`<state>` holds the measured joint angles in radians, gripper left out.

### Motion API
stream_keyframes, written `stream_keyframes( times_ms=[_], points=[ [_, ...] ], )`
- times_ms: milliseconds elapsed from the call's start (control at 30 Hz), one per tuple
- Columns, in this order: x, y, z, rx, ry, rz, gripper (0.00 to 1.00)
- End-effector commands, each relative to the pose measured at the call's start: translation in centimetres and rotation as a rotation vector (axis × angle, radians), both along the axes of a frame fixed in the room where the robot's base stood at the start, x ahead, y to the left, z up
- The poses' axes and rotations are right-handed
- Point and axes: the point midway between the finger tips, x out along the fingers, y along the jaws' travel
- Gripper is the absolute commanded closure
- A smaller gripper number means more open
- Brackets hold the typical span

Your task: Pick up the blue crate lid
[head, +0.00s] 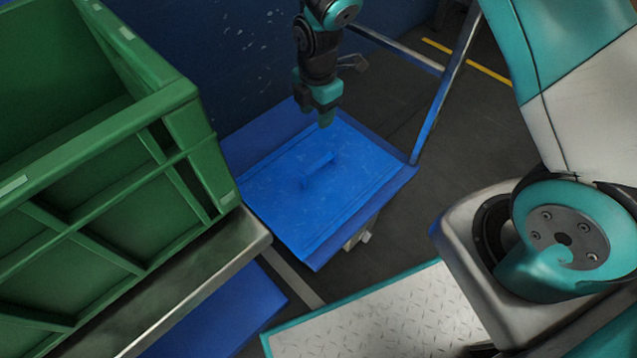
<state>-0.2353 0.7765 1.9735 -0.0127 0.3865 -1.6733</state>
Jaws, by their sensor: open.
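The blue crate lid (275,195) lies flat on a blue stand (403,180) in the middle of the head view. A raised blue bar handle (319,170) sits near the middle of the lid. My gripper (326,122) hangs just above the far edge of the lid, beyond the handle and apart from it. It points down, is open and holds nothing I can see. The gap between its fingers is hard to make out from this angle.
A large green crate (110,200) stands on a metal table (215,262) at the left, close to the lid. A blue wall (230,50) is behind. Dark floor (400,120) shows at the right.

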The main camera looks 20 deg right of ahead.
Motion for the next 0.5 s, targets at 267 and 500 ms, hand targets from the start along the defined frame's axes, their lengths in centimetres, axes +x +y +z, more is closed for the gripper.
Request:
stream_keyframes(
  times_ms=[267,500],
  points=[
    [0.2,-0.3,-5.8,-0.014,0.004,0.053,0.51],
    [0.2,-0.2,-11.2,-0.013,0.003,0.051,0.51]
  ],
)
